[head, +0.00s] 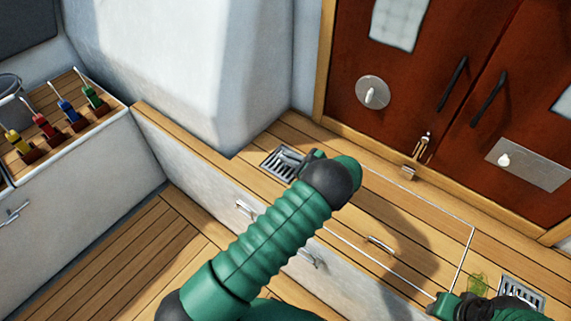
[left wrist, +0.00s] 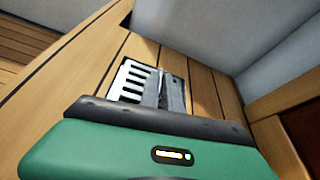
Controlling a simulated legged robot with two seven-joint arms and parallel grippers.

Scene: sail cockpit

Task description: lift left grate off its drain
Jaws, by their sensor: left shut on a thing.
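The left grate (head: 281,161) is a grey slotted square at the left end of the wooden bench seat, by the white wall. My left gripper (head: 302,160) reaches it from the right and is shut on it. In the left wrist view the grate (left wrist: 132,82) shows pale slots, with a thin grey finger (left wrist: 163,92) standing over its right part. The grate looks level with the planks; I cannot tell whether it is raised. The drain under it is hidden. My right gripper (head: 462,303) is at the bottom right, its jaws unclear.
A right grate (head: 523,292) lies at the bench's right end, beside a small yellow-green thing (head: 478,284). A hatch outline with a metal handle (head: 380,245) lies between. Red-brown doors (head: 410,90) stand behind. Coloured levers (head: 68,112) are at far left.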

